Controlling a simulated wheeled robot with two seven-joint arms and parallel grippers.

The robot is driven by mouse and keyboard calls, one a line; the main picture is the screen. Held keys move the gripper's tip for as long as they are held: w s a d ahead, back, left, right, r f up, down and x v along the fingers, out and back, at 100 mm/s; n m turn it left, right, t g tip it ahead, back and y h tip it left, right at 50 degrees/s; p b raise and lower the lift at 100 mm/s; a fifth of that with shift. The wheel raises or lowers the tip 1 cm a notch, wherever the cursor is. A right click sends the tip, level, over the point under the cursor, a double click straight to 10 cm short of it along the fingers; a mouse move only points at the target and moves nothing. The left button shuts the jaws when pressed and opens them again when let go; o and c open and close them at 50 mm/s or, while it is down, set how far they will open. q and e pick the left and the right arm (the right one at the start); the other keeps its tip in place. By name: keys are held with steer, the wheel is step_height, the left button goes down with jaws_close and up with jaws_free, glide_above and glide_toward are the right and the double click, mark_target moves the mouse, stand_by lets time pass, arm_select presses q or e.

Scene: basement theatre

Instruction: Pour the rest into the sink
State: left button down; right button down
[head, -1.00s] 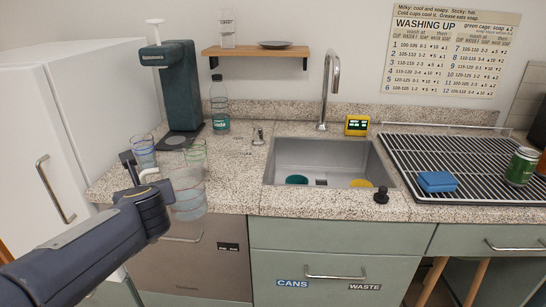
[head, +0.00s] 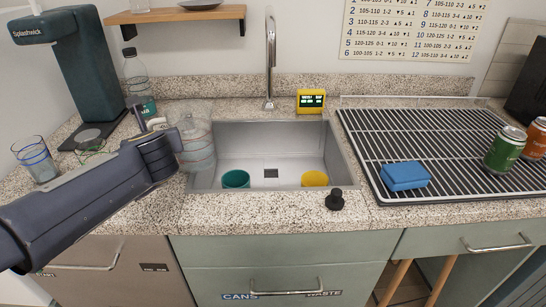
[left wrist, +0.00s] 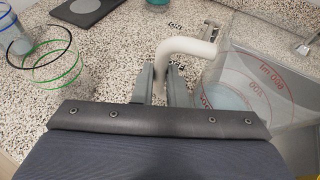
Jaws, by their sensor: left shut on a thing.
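My left gripper (head: 158,124) is shut on the white handle (left wrist: 188,48) of a clear jug (head: 197,146). The jug has red markings, which show in the left wrist view (left wrist: 262,88). It looks roughly upright, at the left edge of the grey sink (head: 300,139). A pale bluish patch shows low inside it; I cannot tell how much liquid it holds. A teal cup (head: 235,179) and a yellow cup (head: 315,178) are in the sink near its front wall. The tap (head: 270,60) stands behind the sink. My right gripper is not in view.
A blue-rimmed glass (head: 38,162) and a green-rimmed glass (head: 90,151) stand at left by the dark drinks machine (head: 75,70). A bottle (head: 136,75) stands behind my gripper. Right are a drying rack (head: 440,135), blue sponge (head: 405,176) and cans. A black knob (head: 334,199) is at the front.

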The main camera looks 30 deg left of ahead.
mark_target(183, 138)
arm_select(q)
steer(key=shift+w+d+r, duration=0.15)
steer(key=shift+w+d, duration=0.8)
steer(key=shift+w, duration=0.2)
steer(key=shift+r+m, duration=0.15)
steer(key=shift+m, duration=0.15)
